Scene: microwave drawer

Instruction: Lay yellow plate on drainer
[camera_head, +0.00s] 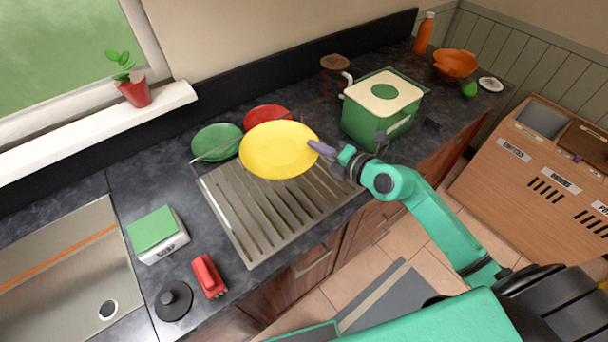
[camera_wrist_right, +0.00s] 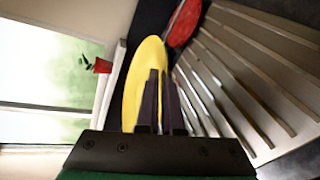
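The yellow plate (camera_head: 279,150) is above the far part of the metal drainer (camera_head: 262,222), tilted with its face toward the head camera. My right gripper (camera_head: 318,147) is at the plate's right edge, its purple fingers shut on the rim. In the right wrist view the plate (camera_wrist_right: 146,88) shows nearly edge-on between the fingers (camera_wrist_right: 160,100), with the ribbed drainer (camera_wrist_right: 262,70) to the right. Whether the plate's lower edge touches the drainer cannot be told. My left gripper is not in view.
A green plate (camera_head: 217,142) and a red plate (camera_head: 267,117) stand behind the yellow plate. A green box-shaped appliance (camera_head: 382,106) is to the right. The drainer's front ribs are clear.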

